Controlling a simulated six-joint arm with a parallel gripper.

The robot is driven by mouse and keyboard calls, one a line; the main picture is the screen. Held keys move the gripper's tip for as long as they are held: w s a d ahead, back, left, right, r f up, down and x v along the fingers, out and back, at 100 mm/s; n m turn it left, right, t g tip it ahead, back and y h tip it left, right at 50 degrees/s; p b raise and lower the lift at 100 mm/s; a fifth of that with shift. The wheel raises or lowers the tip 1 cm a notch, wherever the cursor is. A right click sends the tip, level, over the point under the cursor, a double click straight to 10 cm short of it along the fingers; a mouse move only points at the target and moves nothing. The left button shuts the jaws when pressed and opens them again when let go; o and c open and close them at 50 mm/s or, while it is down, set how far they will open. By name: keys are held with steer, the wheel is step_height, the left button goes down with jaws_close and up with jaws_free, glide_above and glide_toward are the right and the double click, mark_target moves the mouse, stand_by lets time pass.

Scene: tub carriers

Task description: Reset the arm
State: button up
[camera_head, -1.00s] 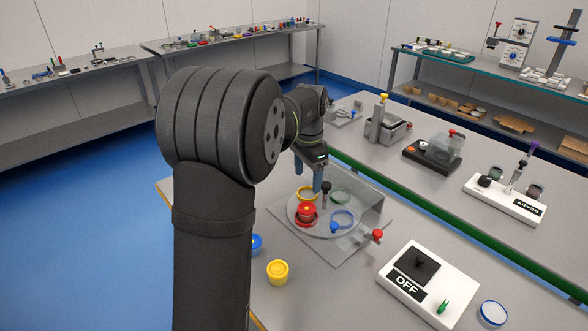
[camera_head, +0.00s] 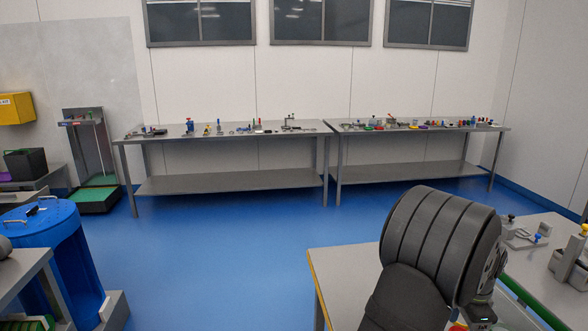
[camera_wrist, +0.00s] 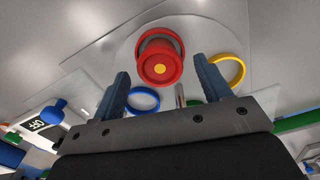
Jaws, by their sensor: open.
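My gripper (camera_wrist: 164,88) is open in the wrist view, with its two blue fingers apart and nothing between them. Beyond the fingertips, a red tub (camera_wrist: 158,62) with a yellow centre stands on a round grey plate (camera_wrist: 122,47). A yellow ring (camera_wrist: 241,72) lies to the right and a blue ring (camera_wrist: 156,105) below the tub. In the head view only part of my arm shows at the lower right; my gripper is out of that picture.
A blue drum (camera_head: 60,250) stands at the left. Two long benches (camera_head: 230,135) (camera_head: 420,128) with small items line the back wall. Blue floor (camera_head: 220,265) is open in the middle. A work table (camera_head: 335,265) is at the lower right; a boxed OFF switch (camera_wrist: 38,124) shows in the wrist view.

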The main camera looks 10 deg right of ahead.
steer(key=shift+r, duration=0.45)
